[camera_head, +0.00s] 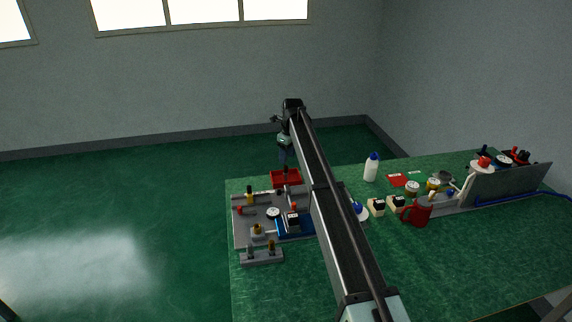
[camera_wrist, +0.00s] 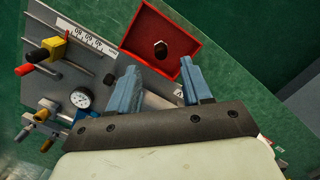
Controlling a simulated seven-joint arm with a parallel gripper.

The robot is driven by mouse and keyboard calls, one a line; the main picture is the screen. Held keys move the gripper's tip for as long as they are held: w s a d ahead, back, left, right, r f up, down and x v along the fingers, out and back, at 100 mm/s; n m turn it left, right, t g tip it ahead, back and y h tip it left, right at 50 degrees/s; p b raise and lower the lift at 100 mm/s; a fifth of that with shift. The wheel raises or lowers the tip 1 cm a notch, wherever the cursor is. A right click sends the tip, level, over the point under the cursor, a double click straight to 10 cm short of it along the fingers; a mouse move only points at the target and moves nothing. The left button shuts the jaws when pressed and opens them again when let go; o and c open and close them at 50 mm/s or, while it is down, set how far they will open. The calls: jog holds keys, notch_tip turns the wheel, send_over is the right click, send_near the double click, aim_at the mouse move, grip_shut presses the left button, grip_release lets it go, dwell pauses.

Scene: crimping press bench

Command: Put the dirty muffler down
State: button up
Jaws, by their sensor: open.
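A small dark piece with a brownish face, probably the dirty muffler (camera_wrist: 160,50), lies in the red tray (camera_wrist: 190,43) in the wrist view. The tray also shows at the back left of the bench in the head view (camera_head: 286,178), where its contents cannot be made out. My gripper (camera_wrist: 159,72) is open, with its two blue fingers apart and nothing between them. It is above the tray's near side, apart from the dark piece. In the head view my gripper (camera_head: 284,168) hangs just over the tray.
A grey press plate (camera_wrist: 70,75) with a dial gauge (camera_wrist: 81,97), a yellow-and-black knob (camera_wrist: 50,48) and red-tipped parts lies beside the tray. The front right bench is clear.

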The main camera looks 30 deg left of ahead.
jog(key=shift+d+r, duration=0.15)
jog(key=shift+r, duration=0.8)
jog(key=shift+d+r, duration=0.1)
jog(key=shift+r, duration=0.85)
